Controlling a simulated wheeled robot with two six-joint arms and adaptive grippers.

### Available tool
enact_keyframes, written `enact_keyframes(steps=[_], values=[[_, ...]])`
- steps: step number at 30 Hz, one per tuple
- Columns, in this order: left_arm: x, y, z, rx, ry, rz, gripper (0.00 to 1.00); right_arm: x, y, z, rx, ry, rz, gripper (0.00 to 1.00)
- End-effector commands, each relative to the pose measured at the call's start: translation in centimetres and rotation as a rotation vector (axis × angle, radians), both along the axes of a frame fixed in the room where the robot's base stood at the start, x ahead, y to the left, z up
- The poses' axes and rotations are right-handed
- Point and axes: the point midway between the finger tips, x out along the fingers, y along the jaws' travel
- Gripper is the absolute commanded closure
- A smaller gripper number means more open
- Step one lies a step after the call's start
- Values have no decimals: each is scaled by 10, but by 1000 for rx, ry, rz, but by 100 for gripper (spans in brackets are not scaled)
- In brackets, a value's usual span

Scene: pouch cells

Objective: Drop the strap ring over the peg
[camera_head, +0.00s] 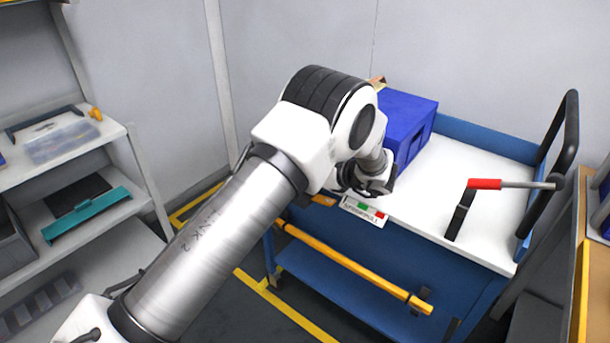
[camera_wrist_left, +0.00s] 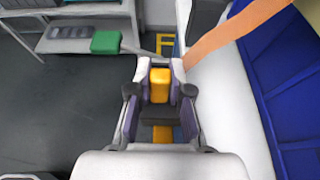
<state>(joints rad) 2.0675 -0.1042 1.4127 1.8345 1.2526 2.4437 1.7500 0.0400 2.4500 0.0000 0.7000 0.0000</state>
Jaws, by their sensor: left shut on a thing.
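My left gripper (camera_head: 368,190) is at the near left edge of the cart top, partly hidden behind my own wrist. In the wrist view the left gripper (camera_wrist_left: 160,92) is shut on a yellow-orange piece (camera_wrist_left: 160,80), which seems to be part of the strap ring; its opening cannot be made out. An orange strap (camera_wrist_left: 235,38) runs from beside the fingertips to the upper right. A horizontal grey rod with a red end (camera_head: 485,184), apparently the peg, sticks out leftward from the cart's handle side, well right of the gripper. My right gripper is not in view.
A blue box (camera_head: 405,120) stands on the cart's white top (camera_head: 440,160) behind the gripper. A dark strip (camera_head: 460,215) shows below the red end. A black handle (camera_head: 572,120) rises at the right. A yellow bar (camera_head: 350,264) runs along the cart's front. Shelves (camera_head: 60,150) stand left.

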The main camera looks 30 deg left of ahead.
Motion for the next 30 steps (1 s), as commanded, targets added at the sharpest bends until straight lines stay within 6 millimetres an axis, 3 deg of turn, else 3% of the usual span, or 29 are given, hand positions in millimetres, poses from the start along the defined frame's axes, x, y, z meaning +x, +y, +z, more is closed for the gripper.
enact_keyframes(steps=[3,14,15,17,28,30], values=[[-1,0,-20,0,3,0,100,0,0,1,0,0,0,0],[-1,1,-26,0,0,0,100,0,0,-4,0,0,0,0],[-1,1,-25,0,0,0,74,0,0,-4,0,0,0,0],[-1,1,-25,0,0,0,56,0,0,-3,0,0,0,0],[-1,1,-18,0,-1,0,56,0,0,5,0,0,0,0],[-1,-9,-18,1,-1,-2,56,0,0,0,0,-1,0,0]])
